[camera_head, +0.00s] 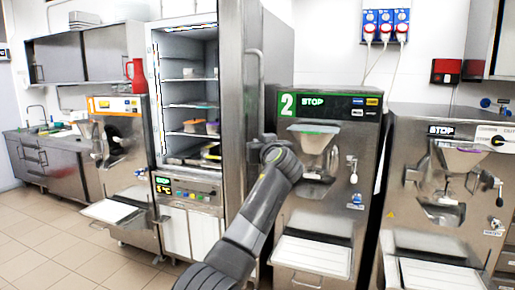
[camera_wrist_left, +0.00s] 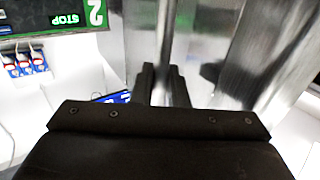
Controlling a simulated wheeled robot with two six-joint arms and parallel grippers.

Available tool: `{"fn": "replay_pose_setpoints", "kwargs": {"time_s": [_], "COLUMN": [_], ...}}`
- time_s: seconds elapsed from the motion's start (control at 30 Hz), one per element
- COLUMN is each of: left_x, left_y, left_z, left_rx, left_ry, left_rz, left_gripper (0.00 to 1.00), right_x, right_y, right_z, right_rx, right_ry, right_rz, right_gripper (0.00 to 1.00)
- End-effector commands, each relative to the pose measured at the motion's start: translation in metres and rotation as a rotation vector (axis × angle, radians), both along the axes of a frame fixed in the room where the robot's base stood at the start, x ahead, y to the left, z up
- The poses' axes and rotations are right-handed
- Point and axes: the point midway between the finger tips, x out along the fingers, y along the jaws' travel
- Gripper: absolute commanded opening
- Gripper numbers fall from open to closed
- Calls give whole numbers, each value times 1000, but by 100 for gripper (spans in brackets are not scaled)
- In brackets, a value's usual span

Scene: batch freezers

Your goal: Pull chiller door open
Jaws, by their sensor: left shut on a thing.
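The chiller (camera_head: 158,110) stands left of centre in the head view, with its lit inside and shelves exposed. Its steel door (camera_head: 232,95) is swung open and stands out to the right of the opening. The door's vertical bar handle (camera_head: 260,85) faces right. My left gripper (camera_head: 262,143) is shut on the lower part of this handle. In the left wrist view, the two dark fingers (camera_wrist_left: 163,88) sit on either side of the shiny handle bar (camera_wrist_left: 165,45). The exact contact is partly hidden by the gripper body. My right gripper is not in view.
A batch freezer marked 2 (camera_head: 325,120) stands close to the right of the door, with another freezer (camera_head: 440,180) beyond it. A smaller machine (camera_head: 122,150) stands left of the chiller. Tiled floor (camera_head: 50,240) is free at the lower left.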

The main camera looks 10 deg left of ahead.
Motion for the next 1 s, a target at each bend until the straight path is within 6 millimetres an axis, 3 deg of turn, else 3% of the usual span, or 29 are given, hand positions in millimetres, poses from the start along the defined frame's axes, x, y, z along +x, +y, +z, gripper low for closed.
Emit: {"fn": "replay_pose_setpoints", "kwargs": {"time_s": [0.03, 0.47, 0.5, 0.63, 1.0], "left_x": [0, 0, 0, 0, -2], "left_y": [0, 0, 0, 0, -3], "left_z": [7, 8, 8, 6, 1], "left_rx": [5, 5, 5, 3, 1], "left_ry": [-12, -14, -14, -10, -5], "left_rz": [3, 6, 6, 6, 5], "left_gripper": [0, 0, 16, 31, 31], "right_x": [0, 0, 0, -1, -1], "right_y": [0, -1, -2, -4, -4], "right_z": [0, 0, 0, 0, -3], "right_rx": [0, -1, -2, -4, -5], "right_ry": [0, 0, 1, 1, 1], "right_rz": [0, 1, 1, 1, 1], "right_gripper": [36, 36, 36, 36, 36]}}
